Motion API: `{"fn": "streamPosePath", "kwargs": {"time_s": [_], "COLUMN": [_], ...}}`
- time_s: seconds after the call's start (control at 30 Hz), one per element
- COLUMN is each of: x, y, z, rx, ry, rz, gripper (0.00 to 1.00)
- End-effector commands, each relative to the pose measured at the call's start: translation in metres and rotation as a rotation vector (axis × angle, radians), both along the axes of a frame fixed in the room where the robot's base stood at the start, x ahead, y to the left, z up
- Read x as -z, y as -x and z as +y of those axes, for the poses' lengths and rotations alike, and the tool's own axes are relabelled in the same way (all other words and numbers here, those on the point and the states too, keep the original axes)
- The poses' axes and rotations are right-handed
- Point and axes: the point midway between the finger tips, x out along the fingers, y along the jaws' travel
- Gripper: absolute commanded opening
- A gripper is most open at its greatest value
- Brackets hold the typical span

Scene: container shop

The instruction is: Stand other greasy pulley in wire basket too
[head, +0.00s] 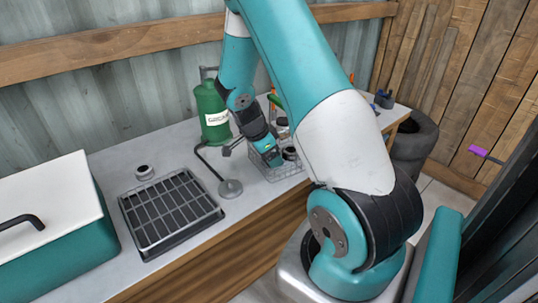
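My gripper (269,157) is over the left part of the wire basket (287,174), with its tip at or below the basket's rim. The arm and basket wires make the fingers too small to read, and I cannot tell whether they hold anything. A dark round piece (290,153), which looks like a pulley, is in the right part of the basket. A small grey ringed piece with a dark centre (145,172) lies on the bench behind the black grid tray; it may be a pulley, but I cannot be sure.
The black grid tray (171,212) lies on the bench, with a round grey base and bent dark tube (229,188) to its right. A green canister (212,113) stands behind. A teal box with white lid (52,223) fills the left end. Black tyres (413,143) stand past the right end.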

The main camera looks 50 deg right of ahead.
Motion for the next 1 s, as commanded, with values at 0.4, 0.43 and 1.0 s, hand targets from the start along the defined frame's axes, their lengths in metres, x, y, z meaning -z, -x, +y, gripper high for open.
{"fn": "streamPosePath", "kwargs": {"time_s": [0.4,0.43,1.0], "x": [-0.071,-0.076,-0.129], "y": [-0.014,-0.015,-0.026], "z": [0.025,0.028,0.093], "rx": [-0.002,-0.002,-0.317], "ry": [0.003,0.002,-0.111], "rz": [-0.007,-0.005,0.006], "gripper": [0.83,0.83,0.83]}}
